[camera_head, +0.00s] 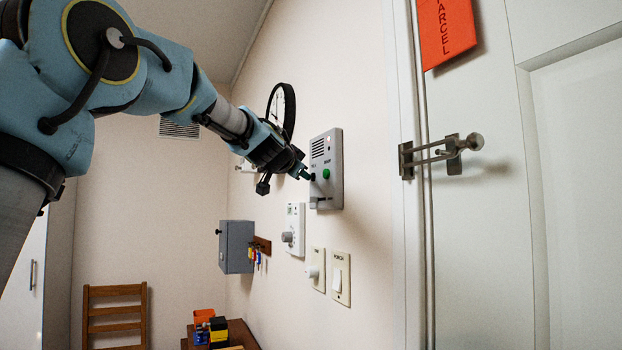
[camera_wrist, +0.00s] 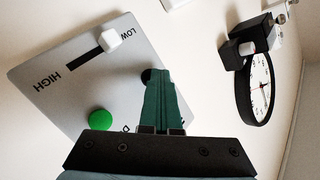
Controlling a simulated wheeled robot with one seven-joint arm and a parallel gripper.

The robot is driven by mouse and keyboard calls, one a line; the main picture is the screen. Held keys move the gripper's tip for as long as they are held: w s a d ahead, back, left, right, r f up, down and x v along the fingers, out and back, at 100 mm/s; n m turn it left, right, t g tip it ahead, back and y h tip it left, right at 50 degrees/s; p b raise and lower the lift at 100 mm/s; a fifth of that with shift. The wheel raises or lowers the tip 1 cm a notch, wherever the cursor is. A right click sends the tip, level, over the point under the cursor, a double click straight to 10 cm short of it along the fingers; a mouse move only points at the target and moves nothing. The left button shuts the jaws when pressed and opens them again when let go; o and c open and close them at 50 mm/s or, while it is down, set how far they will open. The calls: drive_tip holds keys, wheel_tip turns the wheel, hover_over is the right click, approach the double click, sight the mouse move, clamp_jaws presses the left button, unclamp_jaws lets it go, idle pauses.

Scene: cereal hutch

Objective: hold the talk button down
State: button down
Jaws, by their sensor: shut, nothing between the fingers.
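A grey intercom panel (camera_head: 335,150) is fixed to the wall left of the door; it fills the left of the wrist view (camera_wrist: 60,100). My gripper (camera_head: 306,176) is shut and empty, its green fingertips together (camera_wrist: 156,75) at the panel's face. A dark round button (camera_wrist: 147,75), apparently the talk button, shows partly behind the fingertips. The tips look to be at or touching it; I cannot tell how far it is pressed. A green button (camera_head: 326,173) sits beside it, clear of the fingers, and also shows in the wrist view (camera_wrist: 101,120).
The panel's slider knob (camera_wrist: 110,39) stands near LOW. A round clock (camera_head: 285,108) hangs behind my wrist. A dial unit (camera_head: 296,230) and wall switches (camera_head: 340,278) sit below the panel. The door latch (camera_head: 440,155) juts out at right. A grey box (camera_head: 236,247) hangs lower left.

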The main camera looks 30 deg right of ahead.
drive_tip(key=shift+w+a+b, duration=0.1)
drive_tip(key=shift+a+b, duration=0.7)
drive_tip(key=shift+b, duration=0.2)
drive_tip(key=a+b, duration=0.1)
drive_tip(key=b, duration=0.1)
drive_tip(key=a+b, duration=0.4)
drive_tip(key=shift+w, duration=0.3)
